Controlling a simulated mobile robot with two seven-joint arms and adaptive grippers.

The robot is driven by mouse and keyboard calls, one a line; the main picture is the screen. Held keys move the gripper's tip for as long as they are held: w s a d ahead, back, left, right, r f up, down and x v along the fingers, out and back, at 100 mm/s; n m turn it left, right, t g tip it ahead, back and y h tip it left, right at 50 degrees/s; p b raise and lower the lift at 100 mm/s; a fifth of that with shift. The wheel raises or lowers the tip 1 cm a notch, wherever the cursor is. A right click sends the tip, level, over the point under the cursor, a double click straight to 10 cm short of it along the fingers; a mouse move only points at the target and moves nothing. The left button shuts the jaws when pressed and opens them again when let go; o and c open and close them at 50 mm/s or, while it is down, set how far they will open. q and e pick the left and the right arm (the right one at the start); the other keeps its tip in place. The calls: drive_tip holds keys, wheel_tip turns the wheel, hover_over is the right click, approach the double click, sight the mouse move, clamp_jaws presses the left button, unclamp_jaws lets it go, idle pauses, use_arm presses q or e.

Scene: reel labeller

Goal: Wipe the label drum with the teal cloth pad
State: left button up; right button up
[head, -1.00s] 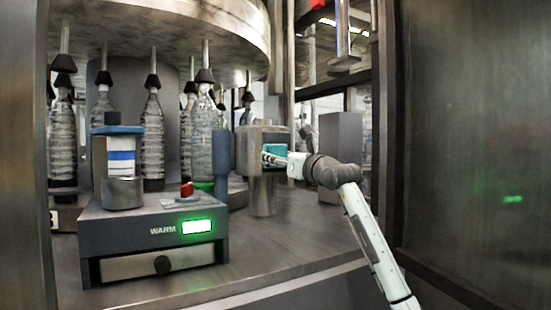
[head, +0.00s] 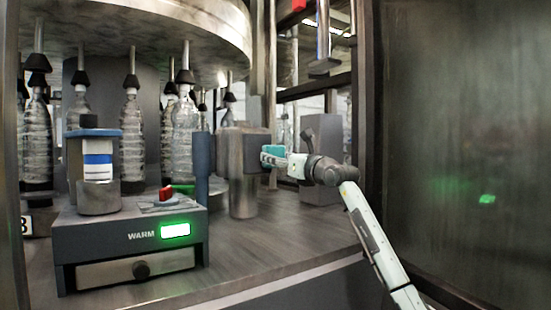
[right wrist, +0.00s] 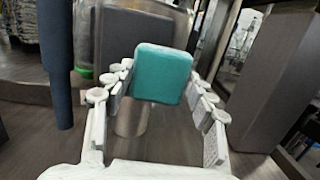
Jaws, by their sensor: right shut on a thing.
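The teal cloth pad (head: 272,152) is held at the tip of my right gripper (head: 283,160), at the right edge of the label drum (head: 236,160), a brownish metal cylinder on a stand. In the right wrist view the pad (right wrist: 162,73) sits between the fingertips of my right gripper (right wrist: 162,80), its flat teal face showing. A dark grey panel and shiny metal are behind the pad there. I cannot tell whether the pad touches the drum. My left gripper is not in view.
A blue post (head: 201,165) stands just left of the drum. A grey box (head: 325,155) stands to the right. A control unit (head: 135,240) with a lit WARM display is at front left, a label reel (head: 98,168) on top. Bottles (head: 131,140) hang behind.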

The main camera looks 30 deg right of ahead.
drive_tip(key=shift+f, duration=0.1)
drive_tip(key=shift+s+d+b, duration=0.1)
drive_tip(key=shift+s+b, duration=1.5)
drive_tip(key=shift+s, duration=1.4)
drive_tip(key=s+b, duration=0.1)
drive_tip(key=s, duration=0.1)
drive_tip(key=shift+s+d+b, duration=0.1)
drive_tip(key=shift+s+b, duration=0.25)
drive_tip(key=shift+s, duration=0.05)
